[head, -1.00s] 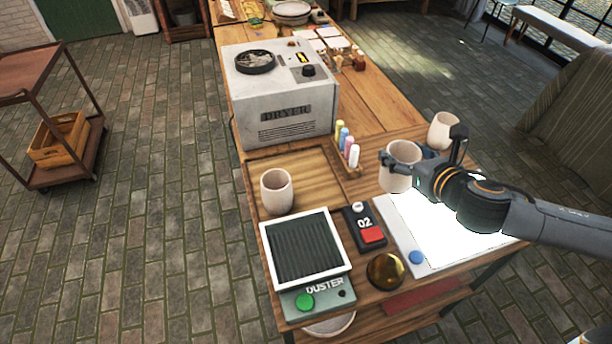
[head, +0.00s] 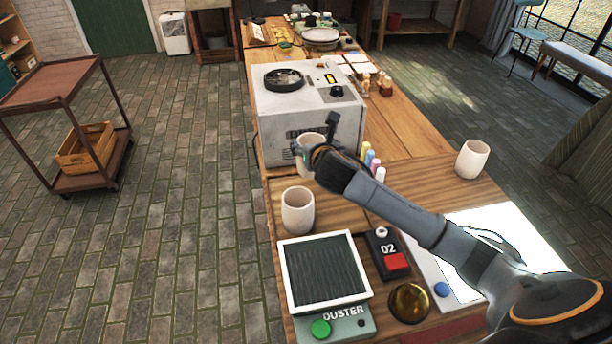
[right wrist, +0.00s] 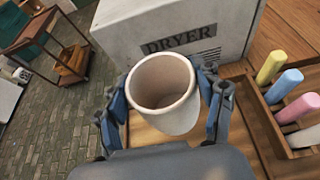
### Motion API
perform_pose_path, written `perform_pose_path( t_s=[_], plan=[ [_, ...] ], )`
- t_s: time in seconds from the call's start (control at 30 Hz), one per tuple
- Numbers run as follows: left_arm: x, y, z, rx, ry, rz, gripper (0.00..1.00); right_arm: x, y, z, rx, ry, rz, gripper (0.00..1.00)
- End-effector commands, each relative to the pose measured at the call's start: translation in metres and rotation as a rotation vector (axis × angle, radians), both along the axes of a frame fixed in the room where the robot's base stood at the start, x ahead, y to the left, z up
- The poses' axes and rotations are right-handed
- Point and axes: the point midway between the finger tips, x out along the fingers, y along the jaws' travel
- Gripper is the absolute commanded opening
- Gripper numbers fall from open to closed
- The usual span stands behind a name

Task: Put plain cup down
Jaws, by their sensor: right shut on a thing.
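A plain pale cup (head: 306,160) is in my right gripper (head: 318,146), in front of the dryer in the head view. In the right wrist view the cup (right wrist: 164,95) is upright, open end facing the camera, between the two blue-grey fingers of the gripper (right wrist: 165,92). It is over or on the wooden tray area (right wrist: 145,134) by the dryer; I cannot tell whether its base touches. A second pale cup (head: 298,211) stands on the left of the tray, nearer the duster. A third pale cup (head: 472,158) stands at the table's right. My left gripper is not in view.
The white dryer (head: 308,120) stands right behind the held cup. Several coloured chalk-like sticks (right wrist: 286,87) stand in a rack beside it. The duster (head: 325,270), a box marked 02 (head: 388,252) and a bright white panel (head: 512,232) lie nearer.

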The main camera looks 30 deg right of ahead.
Motion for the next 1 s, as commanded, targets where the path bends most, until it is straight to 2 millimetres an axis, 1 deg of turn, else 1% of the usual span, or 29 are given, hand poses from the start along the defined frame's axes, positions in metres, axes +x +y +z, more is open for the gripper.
perform_pose_path(
  t_s=[0.03,0.1,0.27,0.4,0.5,0.87,0.9,1.0],
  plan=[
    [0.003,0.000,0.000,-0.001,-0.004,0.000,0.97,0.000,0.000,-0.009,0.002,0.001,0.001,0.05],
    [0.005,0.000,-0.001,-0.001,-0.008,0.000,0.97,0.000,0.000,-0.017,0.000,-0.001,0.001,0.05],
    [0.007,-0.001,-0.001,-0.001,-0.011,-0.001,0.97,0.000,0.000,-0.028,0.000,-0.002,0.001,0.05],
    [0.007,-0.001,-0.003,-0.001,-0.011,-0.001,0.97,0.000,0.000,-0.048,0.001,0.000,0.001,0.05],
    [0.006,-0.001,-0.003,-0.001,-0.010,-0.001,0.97,0.000,0.000,-0.059,0.001,-0.001,0.001,0.05],
    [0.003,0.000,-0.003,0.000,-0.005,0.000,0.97,0.000,0.000,-0.062,-0.001,-0.004,0.002,0.05],
    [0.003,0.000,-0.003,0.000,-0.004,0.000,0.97,0.000,0.000,-0.063,-0.001,-0.002,0.002,0.72],
    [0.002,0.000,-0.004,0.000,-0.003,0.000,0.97,0.000,0.000,-0.063,-0.001,-0.002,0.002,0.91]
  ],
)
